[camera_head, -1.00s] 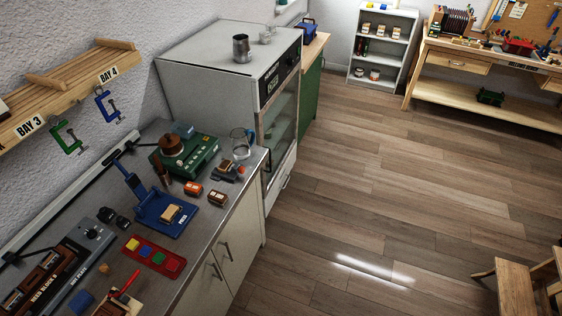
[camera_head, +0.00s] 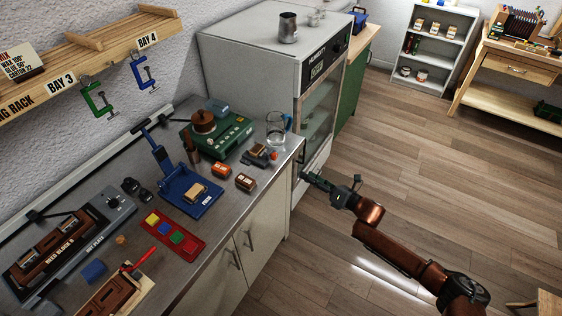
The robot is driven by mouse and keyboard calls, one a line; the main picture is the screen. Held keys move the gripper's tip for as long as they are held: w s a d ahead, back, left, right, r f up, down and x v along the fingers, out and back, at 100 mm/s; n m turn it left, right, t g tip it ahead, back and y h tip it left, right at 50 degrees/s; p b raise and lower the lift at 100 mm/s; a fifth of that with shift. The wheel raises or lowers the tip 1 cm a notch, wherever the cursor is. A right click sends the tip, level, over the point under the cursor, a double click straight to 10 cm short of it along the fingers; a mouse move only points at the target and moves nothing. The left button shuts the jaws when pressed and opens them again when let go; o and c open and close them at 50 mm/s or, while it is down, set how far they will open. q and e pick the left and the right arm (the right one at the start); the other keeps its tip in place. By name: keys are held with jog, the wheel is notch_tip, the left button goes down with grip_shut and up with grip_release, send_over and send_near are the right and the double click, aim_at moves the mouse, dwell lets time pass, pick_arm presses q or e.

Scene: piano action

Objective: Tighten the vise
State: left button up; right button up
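A small dark device with a brown block on it and an orange-red end looks like the vise (camera_head: 257,157). It stands near the counter's front edge, left of the glass jug's base, and its jaws are too small to read. My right gripper (camera_head: 308,178) reaches in from the lower right. It is in the air beyond the counter's front edge, to the right of the vise and apart from it. Nothing shows between its fingers, and their gap is too small to judge. My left gripper is not in view.
Around the vise are a glass jug (camera_head: 276,128), a green machine (camera_head: 232,136), an orange block (camera_head: 221,170) and a brown block (camera_head: 245,182). A blue press (camera_head: 205,202) stands to the left. The oven (camera_head: 318,110) rises behind my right gripper. The floor (camera_head: 420,170) is clear.

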aim_at(277, 157)
jog(key=s+a+r+n+g+y, duration=0.1)
jog(key=a+r+n+g+y, duration=0.15)
jog(key=a+r+n, duration=0.45)
jog(key=shift+m+t, duration=0.35)
jog(key=shift+m, duration=0.05)
jog(key=w+a+b, duration=0.1)
jog(key=w+a+r, duration=0.1)
jog(key=w+a, duration=0.1)
jog(key=shift+w+a+b, duration=0.1)
jog(key=shift+w+b, duration=0.15)
jog(key=shift+b, duration=0.1)
jog(key=shift+w+a, duration=0.3)
jog(key=shift+a, duration=0.1)
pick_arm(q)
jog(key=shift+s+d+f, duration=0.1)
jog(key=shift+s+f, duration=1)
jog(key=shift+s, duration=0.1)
pick_arm(e)
grip_shut()
